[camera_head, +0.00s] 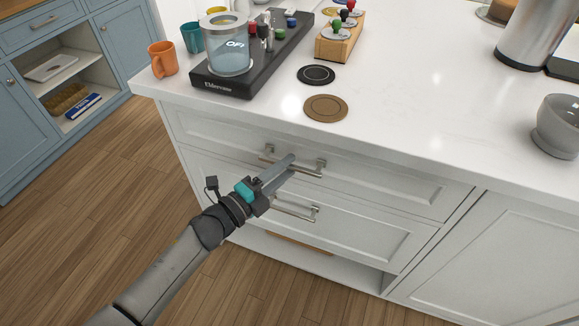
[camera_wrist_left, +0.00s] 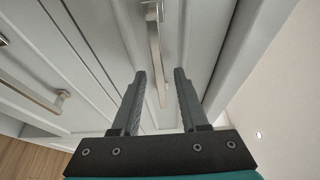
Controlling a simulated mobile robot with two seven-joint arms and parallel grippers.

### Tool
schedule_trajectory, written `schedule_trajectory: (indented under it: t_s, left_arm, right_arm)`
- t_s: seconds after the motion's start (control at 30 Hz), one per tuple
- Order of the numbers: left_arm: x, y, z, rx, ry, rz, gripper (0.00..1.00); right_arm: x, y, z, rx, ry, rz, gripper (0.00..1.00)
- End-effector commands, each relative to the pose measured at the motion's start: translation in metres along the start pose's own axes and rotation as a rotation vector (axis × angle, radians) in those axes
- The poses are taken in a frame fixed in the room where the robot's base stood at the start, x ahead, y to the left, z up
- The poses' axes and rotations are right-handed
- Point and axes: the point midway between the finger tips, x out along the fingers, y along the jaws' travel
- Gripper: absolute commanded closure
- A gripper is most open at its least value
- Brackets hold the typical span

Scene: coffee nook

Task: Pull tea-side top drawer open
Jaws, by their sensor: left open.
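The white top drawer (camera_head: 385,186) lies just under the countertop and looks flush with the cabinet. Its metal bar handle (camera_head: 310,174) is partly hidden behind my left gripper (camera_head: 287,166). In the left wrist view the top handle (camera_wrist_left: 154,45) runs lengthwise through the gap between the two open fingers of my left gripper (camera_wrist_left: 160,74). A finger is on each side of the bar, with visible space. I cannot tell whether the fingertips reach past the bar. My right gripper is not in view.
A lower drawer with its own handle (camera_head: 296,212) sits below; that handle also shows in the left wrist view (camera_wrist_left: 30,92). Wooden floor (camera_head: 120,185) is clear at left.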

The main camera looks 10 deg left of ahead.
Motion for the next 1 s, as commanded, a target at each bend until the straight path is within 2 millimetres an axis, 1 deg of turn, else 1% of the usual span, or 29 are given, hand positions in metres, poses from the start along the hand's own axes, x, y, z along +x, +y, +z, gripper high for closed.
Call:
schedule_trajectory:
  t_s: [0.03, 0.2, 0.5, 0.9, 1.0]
  left_arm:
    - [0.006, 0.001, 0.000, 0.000, 0.000, -0.001, 0.56]
    - [0.015, 0.000, 0.000, 0.000, 0.000, 0.000, 0.56]
    - [0.017, 0.000, 0.000, -0.001, 0.000, 0.001, 0.56]
    - [0.017, 0.000, 0.000, -0.001, 0.000, 0.001, 1.00]
    - [0.017, 0.000, 0.000, -0.001, 0.000, 0.001, 1.00]
  right_arm:
    - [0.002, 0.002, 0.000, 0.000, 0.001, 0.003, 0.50]
    - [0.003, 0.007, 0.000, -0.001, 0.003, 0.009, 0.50]
    - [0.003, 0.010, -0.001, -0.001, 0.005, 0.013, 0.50]
    - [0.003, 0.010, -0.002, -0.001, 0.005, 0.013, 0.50]
    - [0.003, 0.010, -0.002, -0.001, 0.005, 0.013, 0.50]
